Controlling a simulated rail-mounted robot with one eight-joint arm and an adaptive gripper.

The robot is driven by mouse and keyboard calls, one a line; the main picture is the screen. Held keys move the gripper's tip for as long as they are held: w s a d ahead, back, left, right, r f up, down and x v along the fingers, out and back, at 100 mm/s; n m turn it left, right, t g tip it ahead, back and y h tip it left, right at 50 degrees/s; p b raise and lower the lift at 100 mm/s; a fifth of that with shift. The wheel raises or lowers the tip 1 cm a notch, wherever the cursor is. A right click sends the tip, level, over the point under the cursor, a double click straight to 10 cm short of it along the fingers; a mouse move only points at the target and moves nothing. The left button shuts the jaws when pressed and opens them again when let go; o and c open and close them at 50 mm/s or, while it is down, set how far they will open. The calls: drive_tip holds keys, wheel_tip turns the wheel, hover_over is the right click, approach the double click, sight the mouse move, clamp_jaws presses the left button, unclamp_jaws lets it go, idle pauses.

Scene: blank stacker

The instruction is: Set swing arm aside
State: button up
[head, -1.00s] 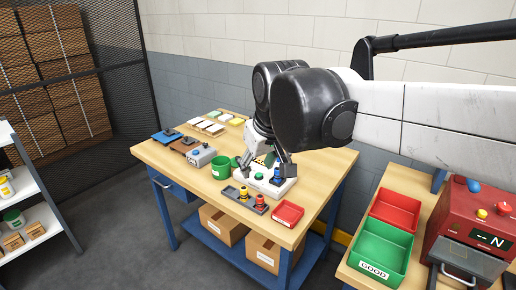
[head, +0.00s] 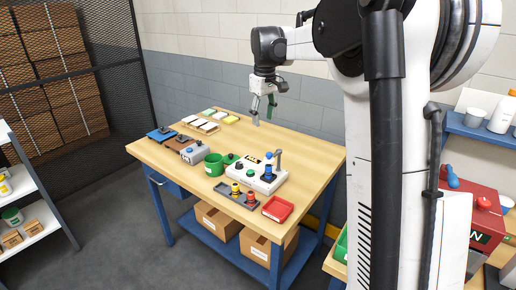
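A white stacker device (head: 255,176) stands near the right front of the wooden bench. It has a green button, a blue-capped part (head: 268,172) and a small grey upright arm (head: 279,158) at its right back edge, which may be the swing arm. My gripper (head: 263,116) is raised over the back of the bench, behind and above the device and clear of it. Its fingers point down and look spread apart. A dark green piece shows at the right finger; I cannot tell if it is part of the gripper.
A green cup (head: 214,165), a grey box with a blue knob (head: 194,152), a grey tray with yellow and red-topped parts (head: 237,197) and a red tray (head: 278,208) surround the device. Pale stacks (head: 203,125) lie at the back left. The bench's back right is bare.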

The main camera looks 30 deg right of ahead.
drive_tip(key=g, duration=0.1)
hover_over(269, 153)
wheel_tip(269, 153, down, 3)
drive_tip(key=shift+n, duration=0.3)
wheel_tip(269, 153, down, 14)
drive_tip(key=shift+p, duration=0.75)
clamp_jaws()
